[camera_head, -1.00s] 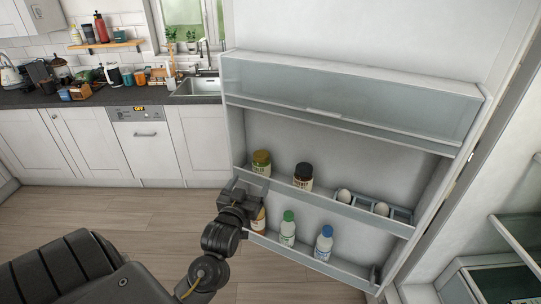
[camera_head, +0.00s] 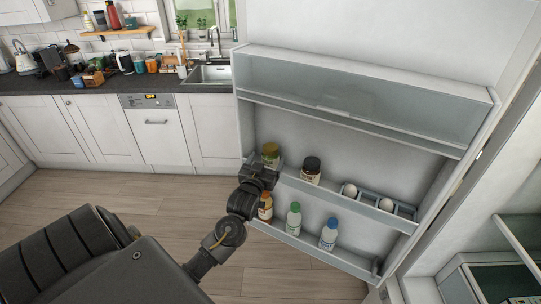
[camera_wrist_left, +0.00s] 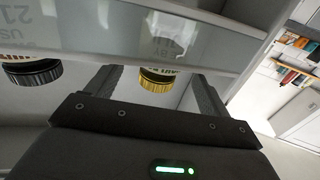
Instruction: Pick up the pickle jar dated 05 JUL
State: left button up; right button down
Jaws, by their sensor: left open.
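A green jar with a yellow lid (camera_head: 270,156) stands on the upper open shelf of the fridge door, at its left end. In the left wrist view, upside down, its yellow lid (camera_wrist_left: 157,80) shows between my fingers, and its label ends in "JUL"; the day number is not readable. My left gripper (camera_head: 262,170) is open, in front of and just below this jar at the shelf's front rail, and hides its lower part. It also shows in the left wrist view (camera_wrist_left: 150,90), fingers apart either side of the lid. My right gripper is not in view.
A dark-lidded jar (camera_head: 311,170) stands to the right; its label shows "21" in the wrist view. Eggs (camera_head: 386,204) sit in a holder farther right. Bottles (camera_head: 294,219) stand on the shelf below. The shelf's front rail (camera_head: 340,198) runs before the jars.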

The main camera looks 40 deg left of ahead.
pick_arm(q)
jog(key=shift+x, duration=1.5)
jog(key=shift+d, duration=0.1)
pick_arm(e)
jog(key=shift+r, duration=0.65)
pick_arm(q)
jog(key=shift+s, duration=0.1)
jog(key=shift+c, duration=0.4)
jog(key=c, duration=1.2)
jog(key=shift+c, duration=0.2)
jog(key=shift+r, duration=0.1)
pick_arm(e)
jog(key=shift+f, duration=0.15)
